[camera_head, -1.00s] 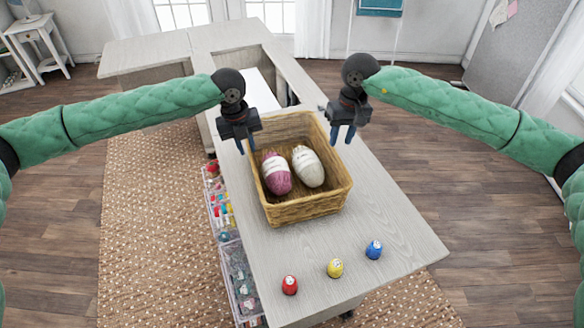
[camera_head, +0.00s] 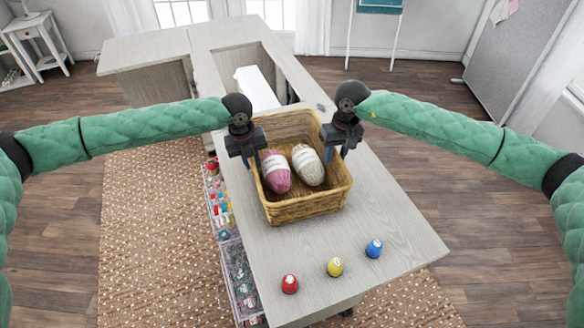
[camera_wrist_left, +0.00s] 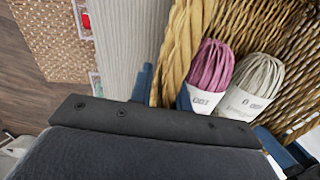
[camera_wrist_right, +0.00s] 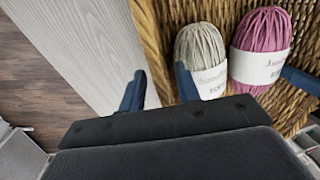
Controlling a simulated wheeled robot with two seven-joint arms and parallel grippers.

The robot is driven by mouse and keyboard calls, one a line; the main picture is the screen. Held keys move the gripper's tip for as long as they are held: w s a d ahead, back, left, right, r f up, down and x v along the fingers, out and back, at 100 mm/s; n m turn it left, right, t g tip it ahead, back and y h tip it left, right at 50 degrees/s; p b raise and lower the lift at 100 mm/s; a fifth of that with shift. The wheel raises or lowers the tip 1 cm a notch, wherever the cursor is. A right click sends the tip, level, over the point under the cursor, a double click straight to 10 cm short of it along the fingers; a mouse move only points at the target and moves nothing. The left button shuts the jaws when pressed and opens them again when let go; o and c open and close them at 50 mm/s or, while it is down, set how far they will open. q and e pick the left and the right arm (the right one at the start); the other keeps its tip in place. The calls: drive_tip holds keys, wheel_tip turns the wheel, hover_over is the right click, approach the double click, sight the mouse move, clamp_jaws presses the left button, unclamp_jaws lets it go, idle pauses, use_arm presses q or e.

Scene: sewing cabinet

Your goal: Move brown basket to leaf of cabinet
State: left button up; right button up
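The brown wicker basket (camera_head: 305,207) stands on the pale wooden top of the cabinet (camera_head: 385,215). It holds a pink yarn skein (camera_head: 276,172) and a cream one (camera_head: 308,165). My left gripper (camera_head: 257,162) is open at the basket's left wall; in the left wrist view, one finger is outside the wall (camera_wrist_left: 180,52). My right gripper (camera_head: 337,156) is open at the right wall, with blue fingers on both sides of the rim (camera_wrist_right: 150,35) in the right wrist view. Contact with the wicker is unclear. Another flat cabinet section (camera_head: 145,50) extends at the back left.
Red (camera_head: 289,284), yellow (camera_head: 335,267) and blue (camera_head: 374,249) egg-shaped items stand on the top in front of the basket. Clear bins (camera_head: 238,275) hang along the cabinet's left side. A recess with a white object (camera_head: 257,88) lies behind the basket.

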use_arm(q)
drive_tip(key=shift+f, duration=0.2)
use_arm(e)
drive_tip(key=shift+f, duration=0.2)
use_arm(q)
drive_tip(key=shift+c, duration=1.3)
use_arm(e)
drive_tip(key=shift+c, duration=1.3)
use_arm(q)
clamp_jaws()
use_arm(e)
clamp_jaws()
use_arm(q)
drive_tip(key=shift+r, duration=0.25)
use_arm(e)
drive_tip(key=shift+r, duration=0.25)
